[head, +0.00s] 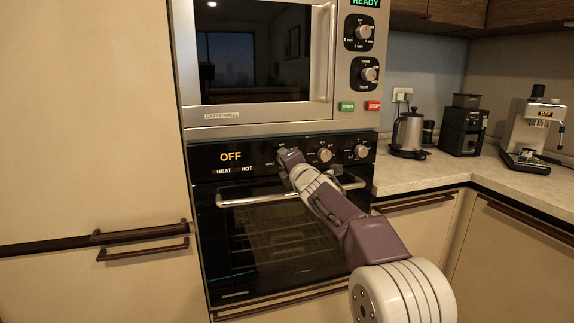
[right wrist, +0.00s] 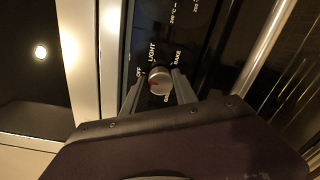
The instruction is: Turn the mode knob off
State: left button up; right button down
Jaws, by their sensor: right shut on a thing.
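The mode knob (right wrist: 160,77) is a round metal knob with a red mark, on the oven's black panel. Labels OFF, LIGHT and BAKE are readable around it in the right wrist view; another label is partly hidden. My right gripper (right wrist: 157,88) has one finger on each side of the knob and is shut on it. In the head view my right gripper (head: 284,156) is at the left knob of the oven panel (head: 205,173) and hides most of that knob. The oven display (head: 231,156) reads OFF. My left gripper is not in view.
Two more oven knobs, a middle one (head: 324,155) and a right one (head: 361,151), sit beside my gripper. The oven door handle (head: 245,199) runs below it. A microwave (head: 260,112) is above. A kettle (head: 408,134) and coffee machines stand on the right counter.

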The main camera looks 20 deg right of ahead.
jog(key=shift+f+n, duration=0.1)
jog(key=shift+n, duration=0.2)
dwell(0.4)
jog(key=c, duration=1)
grip_release()
jog(key=shift+o, duration=0.2)
jog(key=shift+s+b, duration=0.3)
jog(key=shift+s, duration=0.05)
jog(key=s+b, duration=0.1)
jog(key=s, duration=0.7)
jog(key=shift+s+b, duration=0.2)
jog(key=shift+b, duration=0.15)
